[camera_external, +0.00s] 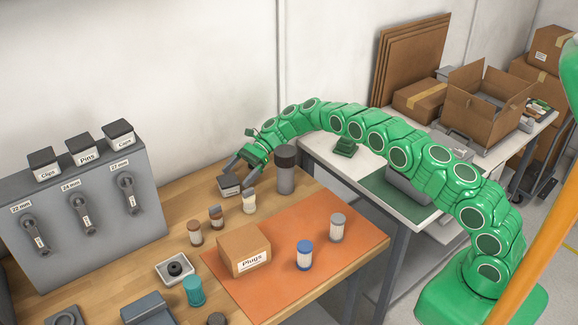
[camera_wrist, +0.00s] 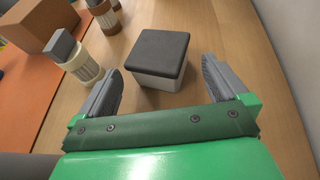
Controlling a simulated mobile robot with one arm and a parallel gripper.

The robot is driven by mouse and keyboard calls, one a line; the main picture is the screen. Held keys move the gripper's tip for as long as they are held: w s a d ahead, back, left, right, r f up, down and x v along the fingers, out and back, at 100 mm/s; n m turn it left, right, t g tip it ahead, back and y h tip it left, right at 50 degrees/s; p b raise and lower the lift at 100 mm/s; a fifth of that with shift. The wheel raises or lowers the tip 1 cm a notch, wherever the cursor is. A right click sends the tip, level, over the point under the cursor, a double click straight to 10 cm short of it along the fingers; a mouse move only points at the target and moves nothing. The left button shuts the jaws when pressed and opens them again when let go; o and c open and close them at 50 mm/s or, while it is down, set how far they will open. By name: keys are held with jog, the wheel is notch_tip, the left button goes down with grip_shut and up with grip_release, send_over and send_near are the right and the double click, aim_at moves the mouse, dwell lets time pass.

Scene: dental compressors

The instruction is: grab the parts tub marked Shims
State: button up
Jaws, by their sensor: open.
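A small light-grey tub with a dark square lid (camera_external: 229,181) stands on the wooden bench; no label on it is readable. It also shows in the wrist view (camera_wrist: 158,52), upright, between and partly beyond my finger ends. My gripper (camera_external: 240,175) is open around this spot, and in the wrist view its fingers (camera_wrist: 163,72) are spread with a gap on either side of the tub. Three similar tubs on the grey rack read Clips (camera_external: 46,174), Pins (camera_external: 87,158) and Caps (camera_external: 124,142). No Shims marking is readable.
A dark-capped grey cylinder (camera_external: 286,172) stands close right of my gripper. A cream jar (camera_external: 249,204) and brown-topped jars (camera_external: 195,233) stand in front. A Plugs box (camera_external: 244,250) sits on the orange mat (camera_external: 345,260). Bare wood lies right of the tub in the wrist view.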

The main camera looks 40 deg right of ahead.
aim_at(229, 184)
jog(key=shift+x, duration=2.6)
jog(key=shift+c, duration=0.3)
jog(key=c, duration=1.1)
